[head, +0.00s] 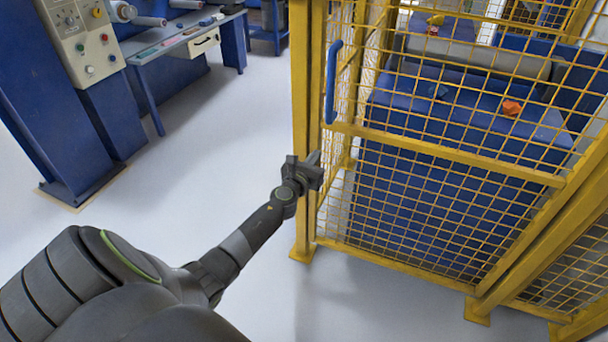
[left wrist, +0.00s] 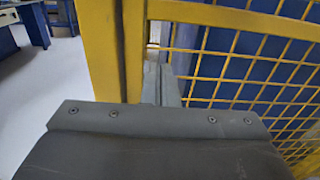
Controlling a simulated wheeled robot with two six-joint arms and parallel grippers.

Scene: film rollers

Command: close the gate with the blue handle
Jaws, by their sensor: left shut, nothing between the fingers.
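The yellow mesh gate (head: 440,158) stands upright, with its left edge close beside a yellow post (head: 301,110). I cannot tell whether a small gap is left between them. The blue handle (head: 332,85) is a vertical bar on the upper left edge of the gate. My left gripper (head: 316,160) is shut and empty, in front of the gate's left edge and below the handle. In the left wrist view its fingers (left wrist: 162,84) point at the gate edge beside the post (left wrist: 104,50). I cannot tell whether they touch it. The handle is not in the left wrist view.
Behind the mesh stands a blue machine (head: 410,190) with an orange object (head: 512,108) on top. A blue control cabinet (head: 85,60) and a workbench (head: 165,48) stand at the left. The pale floor (head: 190,140) between them and the fence is clear.

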